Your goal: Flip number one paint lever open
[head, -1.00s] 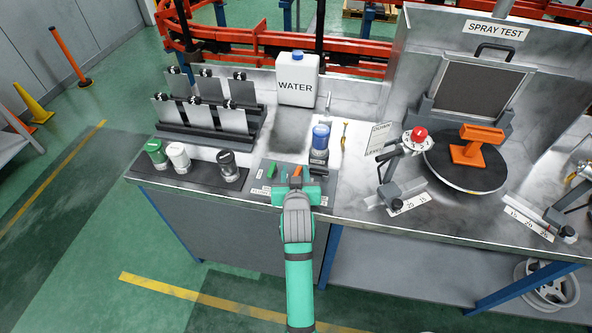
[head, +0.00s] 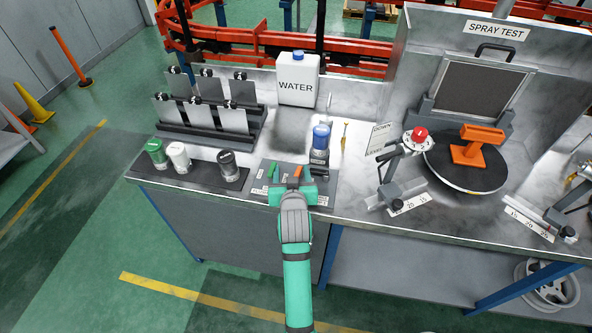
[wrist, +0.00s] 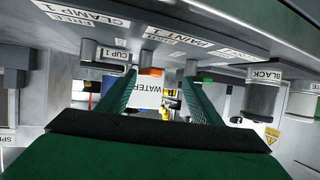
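A small panel (head: 262,190) with labels and levers lies at the front of the bench. An orange lever (head: 297,172) stands on it, with a green lever (head: 272,171) to its left. My gripper (head: 296,178) is at the panel, right by the orange lever and partly covering it. In the wrist view, which is upside down, my gripper (wrist: 160,95) is open. The orange tip (wrist: 151,72) shows between its fingers, near the label PAINT 1 (wrist: 178,40). I cannot tell whether a finger touches the lever.
A blue-topped cup (head: 320,140) stands behind right of my gripper. Black (head: 228,165), white (head: 178,157) and green (head: 155,152) paint containers stand to the left. A water jug (head: 298,82) is at the back. A spray-test turntable (head: 465,178) is on the right.

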